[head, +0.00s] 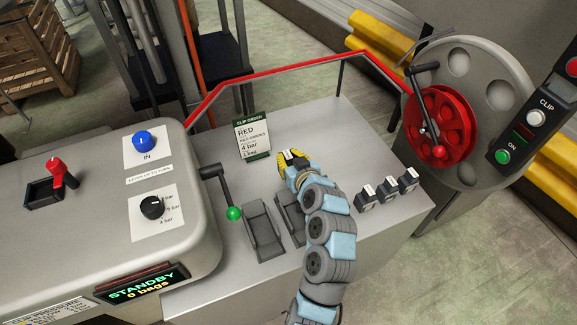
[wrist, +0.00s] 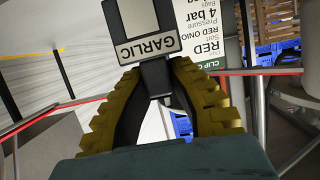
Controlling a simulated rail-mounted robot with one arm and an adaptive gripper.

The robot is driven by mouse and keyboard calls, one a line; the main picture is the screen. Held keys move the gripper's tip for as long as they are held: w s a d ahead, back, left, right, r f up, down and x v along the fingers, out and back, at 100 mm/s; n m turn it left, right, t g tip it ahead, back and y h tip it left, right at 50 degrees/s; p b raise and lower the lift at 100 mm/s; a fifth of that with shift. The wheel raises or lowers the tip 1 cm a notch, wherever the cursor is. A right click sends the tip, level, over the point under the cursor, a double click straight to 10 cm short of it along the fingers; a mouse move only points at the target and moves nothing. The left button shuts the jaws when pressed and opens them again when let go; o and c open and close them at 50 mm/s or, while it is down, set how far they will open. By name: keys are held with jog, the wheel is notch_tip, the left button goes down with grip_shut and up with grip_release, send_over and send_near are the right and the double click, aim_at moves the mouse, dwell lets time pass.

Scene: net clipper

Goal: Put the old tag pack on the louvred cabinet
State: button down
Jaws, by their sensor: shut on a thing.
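My gripper (head: 293,160) is over the metal worktop, close in front of the clip order card (head: 252,135). In the wrist view its yellow fingers (wrist: 157,88) are shut on a dark tag pack (wrist: 147,45) with a pale label reading GARLIC. The pack sticks out beyond the fingertips. In the head view I cannot make out the held pack. I cannot pick out louvres on any cabinet in these views.
Several small dark packs with pale labels (head: 388,190) stand at the worktop's right. A red rail (head: 290,66) runs behind; a red reel (head: 440,120) stands right.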

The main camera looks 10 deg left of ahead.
aim_at(289, 164)
jog(key=shift+w+f, duration=0.35)
jog(key=shift+f, duration=0.3)
jog(key=shift+f+b, duration=0.6)
jog(key=shift+f, duration=0.65)
jog(key=shift+f, duration=0.2)
jog(key=c, duration=1.1)
grip_release()
jog(key=shift+r, duration=0.1)
